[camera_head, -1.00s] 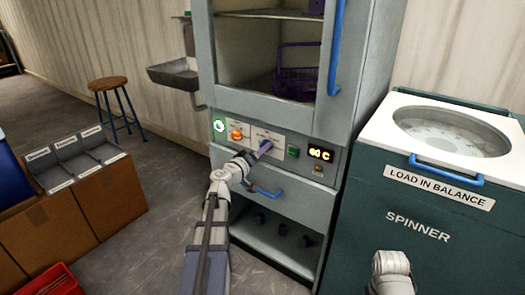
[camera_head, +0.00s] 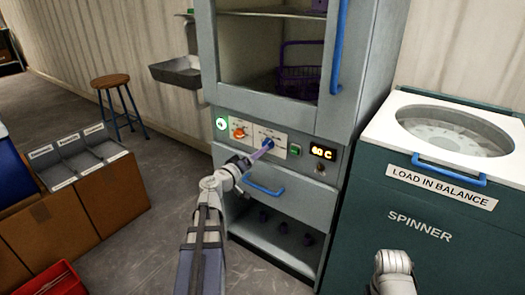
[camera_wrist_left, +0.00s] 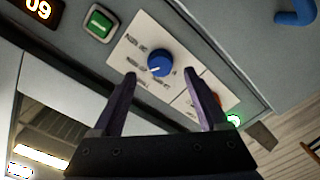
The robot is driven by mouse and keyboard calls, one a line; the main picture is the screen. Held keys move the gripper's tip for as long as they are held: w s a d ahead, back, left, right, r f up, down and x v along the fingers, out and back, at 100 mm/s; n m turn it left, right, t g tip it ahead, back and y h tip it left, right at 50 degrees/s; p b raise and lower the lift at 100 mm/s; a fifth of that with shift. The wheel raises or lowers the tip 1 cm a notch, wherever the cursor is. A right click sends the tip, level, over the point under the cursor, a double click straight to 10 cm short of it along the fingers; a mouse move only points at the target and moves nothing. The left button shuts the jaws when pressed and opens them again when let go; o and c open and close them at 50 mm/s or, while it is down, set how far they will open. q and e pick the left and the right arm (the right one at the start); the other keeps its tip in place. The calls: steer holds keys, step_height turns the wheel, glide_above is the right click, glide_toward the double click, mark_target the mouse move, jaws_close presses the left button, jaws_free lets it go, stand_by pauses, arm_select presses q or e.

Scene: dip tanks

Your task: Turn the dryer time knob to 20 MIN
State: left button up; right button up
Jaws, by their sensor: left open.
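The blue dryer knob (camera_head: 268,142) sits on a white label plate (camera_head: 280,150) on the dryer's control panel. In the left wrist view the knob (camera_wrist_left: 160,62) shows face on, its white pointer mark aimed to the lower left of that picture. The printed labels around it are too blurred to read surely. My left gripper (camera_head: 261,151) is in front of the knob, open. In the left wrist view its fingers (camera_wrist_left: 160,78) are spread to either side of the knob, with gaps, and hold nothing. My right gripper is out of view.
An orange knob (camera_head: 238,133), a green button (camera_head: 295,150) and a lit display (camera_head: 323,153) reading about 60 C share the panel. A blue drawer handle (camera_head: 263,188) is below. The spinner (camera_head: 420,236) stands to the right, cardboard boxes (camera_head: 112,200) to the left.

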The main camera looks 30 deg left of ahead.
arm_select(q)
steer(key=s, duration=0.2)
steer(key=shift+s, duration=0.35)
steer(key=s+d+f+m+g+h, duration=0.1)
steer(key=d+f+m+g+h, duration=0.25)
steer(key=d, duration=0.65)
steer(key=s+d+f+m+g+h, duration=0.15)
steer(key=d+f+g, duration=0.35)
steer(key=d, duration=0.5)
steer(key=s+d+f+m+g+h, duration=0.1)
steer(key=s+d+f+m+g, duration=0.25)
steer(key=d, duration=0.75)
steer(key=s+d+f+m+g+y, duration=0.25)
steer(key=s+f+y, duration=0.2)
steer(key=s, duration=0.25)
steer(key=s+d+f+m+g+y, duration=0.1)
steer(key=s+d+f+g+y, duration=0.25)
steer(key=s+f, duration=0.2)
step_height(320, 180, up, 34)
steer(key=s+p, duration=0.1)
steer(key=p, duration=3.2)
